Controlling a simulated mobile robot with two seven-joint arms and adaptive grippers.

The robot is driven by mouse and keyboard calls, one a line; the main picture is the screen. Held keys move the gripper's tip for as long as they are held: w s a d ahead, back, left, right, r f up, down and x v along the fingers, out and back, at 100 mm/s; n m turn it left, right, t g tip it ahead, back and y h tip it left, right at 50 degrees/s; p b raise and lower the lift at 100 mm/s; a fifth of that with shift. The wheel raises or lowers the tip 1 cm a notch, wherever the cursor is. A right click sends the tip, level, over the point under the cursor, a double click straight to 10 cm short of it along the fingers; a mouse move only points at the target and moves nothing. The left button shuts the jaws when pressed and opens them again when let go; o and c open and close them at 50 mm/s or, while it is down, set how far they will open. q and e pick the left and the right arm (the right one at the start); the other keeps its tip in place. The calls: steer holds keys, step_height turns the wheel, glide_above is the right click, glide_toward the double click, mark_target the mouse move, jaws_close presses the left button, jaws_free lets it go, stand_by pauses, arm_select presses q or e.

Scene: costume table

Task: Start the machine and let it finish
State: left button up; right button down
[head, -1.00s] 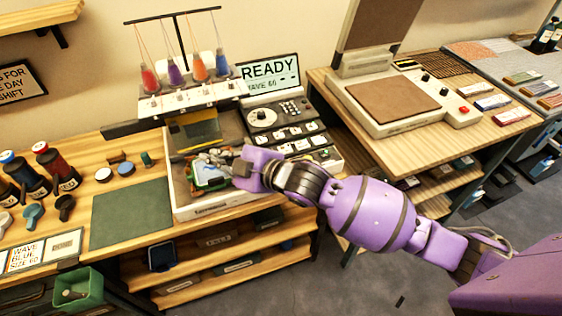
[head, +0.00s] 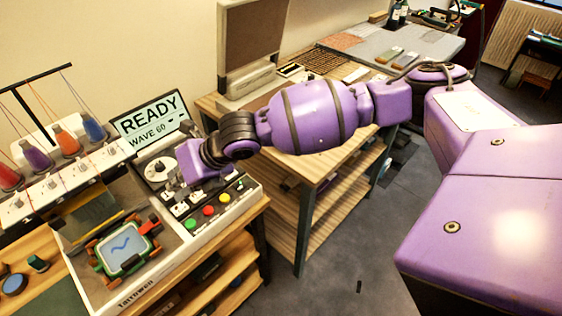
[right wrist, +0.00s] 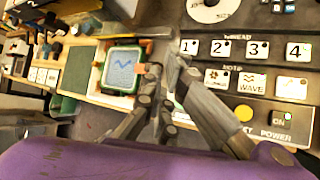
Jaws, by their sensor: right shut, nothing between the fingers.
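The embroidery machine (head: 88,297) has a screen (head: 149,120) reading "READY" and "WAVE 60". Its control panel (head: 243,205) carries a red button (head: 209,211) and a green button (head: 224,198). A green hoop (head: 122,248) holding pale cloth with a blue wavy line sits in the machine's tray, and it also shows in the right wrist view (right wrist: 123,68). My right gripper (head: 174,193) is shut and empty over the panel's left part. In the right wrist view, its fingertips (right wrist: 166,78) are beside the numbered thread keys (right wrist: 223,48). Whether they touch the panel I cannot tell. My left gripper is out of view.
Thread spools (head: 65,143) stand over the machine's left side. A second wooden table (head: 305,165) with a raised-lid press stands right of the machine. Grey floor (head: 360,235) lies open in front of it. My right forearm crosses above that table.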

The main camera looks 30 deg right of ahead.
steer(key=b, duration=0.3)
glide_above(192, 219)
steer(key=f, duration=0.7)
steer(key=shift+w+f, duration=0.1)
steer(key=shift+w, duration=0.2)
steer(key=shift+f, duration=0.6)
steer(key=shift+w+f, duration=0.1)
steer(key=shift+f, duration=0.1)
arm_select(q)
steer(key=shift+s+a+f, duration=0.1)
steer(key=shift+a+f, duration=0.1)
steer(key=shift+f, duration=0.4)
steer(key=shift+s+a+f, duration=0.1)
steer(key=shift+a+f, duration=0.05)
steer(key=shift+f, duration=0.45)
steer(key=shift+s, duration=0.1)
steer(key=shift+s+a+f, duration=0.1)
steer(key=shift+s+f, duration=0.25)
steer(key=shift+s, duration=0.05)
